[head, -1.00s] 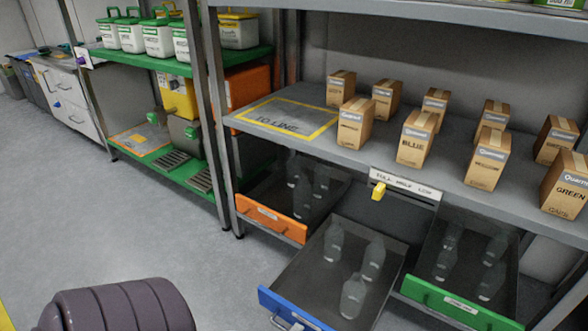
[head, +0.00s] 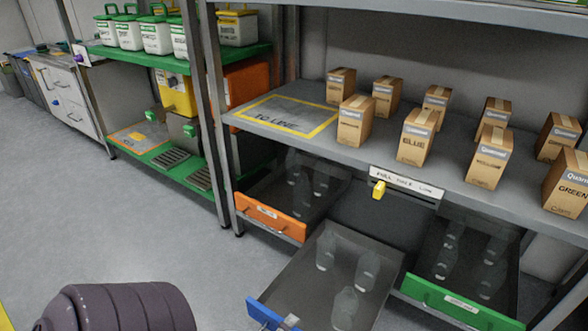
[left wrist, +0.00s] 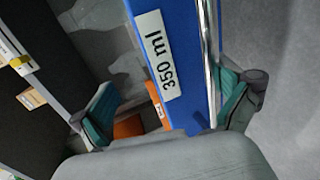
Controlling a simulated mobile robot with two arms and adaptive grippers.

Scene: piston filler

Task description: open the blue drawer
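The blue drawer (head: 262,312) is pulled well out from under the shelf, at the bottom of the head view. Several clear bottles stand in it. In the left wrist view its blue front (left wrist: 196,70) carries a "350 ml" label (left wrist: 157,56) and a chrome handle bar (left wrist: 211,62). My left gripper (left wrist: 168,98) has its teal-padded fingers spread apart, one on each side of the front and handle. A gap shows between the left finger and the front; contact at the right finger is unclear. My right gripper is out of view.
The orange drawer (head: 270,217) and green drawer (head: 460,305), holding bottles, flank the blue one. Several cardboard boxes stand on the grey shelf (head: 375,158) above, with a yellow knob (head: 379,190) at its front. Open floor (head: 130,225) lies to the left.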

